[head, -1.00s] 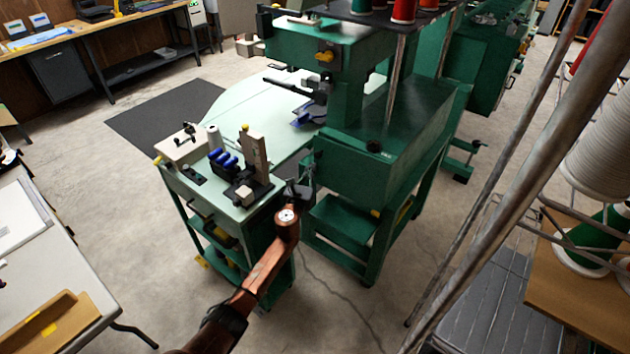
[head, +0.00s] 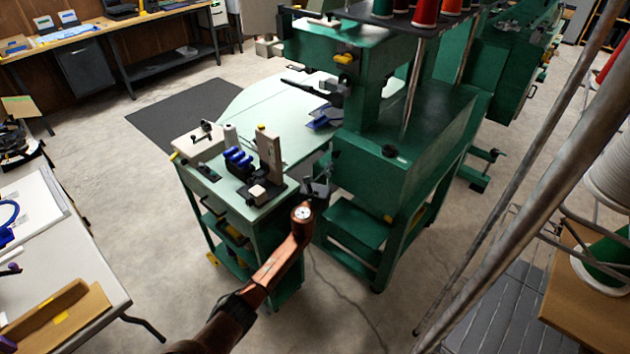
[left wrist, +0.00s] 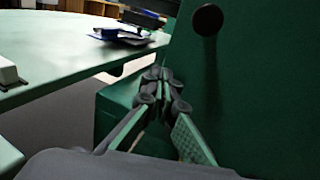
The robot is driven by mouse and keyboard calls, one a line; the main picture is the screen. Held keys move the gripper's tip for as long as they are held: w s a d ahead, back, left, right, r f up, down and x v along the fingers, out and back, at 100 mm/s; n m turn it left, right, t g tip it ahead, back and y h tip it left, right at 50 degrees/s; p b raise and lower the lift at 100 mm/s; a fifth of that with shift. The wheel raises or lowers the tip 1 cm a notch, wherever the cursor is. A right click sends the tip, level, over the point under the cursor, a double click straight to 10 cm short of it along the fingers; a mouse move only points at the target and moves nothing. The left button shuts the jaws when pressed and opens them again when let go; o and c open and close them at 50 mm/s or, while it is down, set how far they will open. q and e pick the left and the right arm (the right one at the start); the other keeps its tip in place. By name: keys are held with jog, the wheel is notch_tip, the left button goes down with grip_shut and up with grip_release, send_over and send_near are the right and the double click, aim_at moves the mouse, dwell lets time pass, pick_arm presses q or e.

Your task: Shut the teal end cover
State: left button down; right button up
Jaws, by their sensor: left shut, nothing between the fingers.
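The green machine's boxy base (head: 400,185) stands right of the worktable in the head view. In the left wrist view a large flat teal-green panel (left wrist: 250,85) with a round black knob (left wrist: 206,20) fills the right side; it looks like the end cover. I cannot tell whether it stands ajar. My left gripper (head: 318,187) is beside the base's near left corner in the head view. In the left wrist view its fingers (left wrist: 162,78) are shut and empty, in front of the panel's left edge; contact is unclear. My right gripper is not in view.
A metal pole (head: 520,190) and thread rack stand at right. A white table (head: 85,270) is at left. Bare floor lies between.

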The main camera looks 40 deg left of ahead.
pick_arm(q)
jog(key=s+p, duration=0.3)
jog(key=s, duration=1)
jog(key=shift+s+p, duration=0.35)
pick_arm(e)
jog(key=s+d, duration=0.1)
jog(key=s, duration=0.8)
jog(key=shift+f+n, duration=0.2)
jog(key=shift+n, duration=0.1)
pick_arm(q)
jog(key=shift+a+f, duration=0.1)
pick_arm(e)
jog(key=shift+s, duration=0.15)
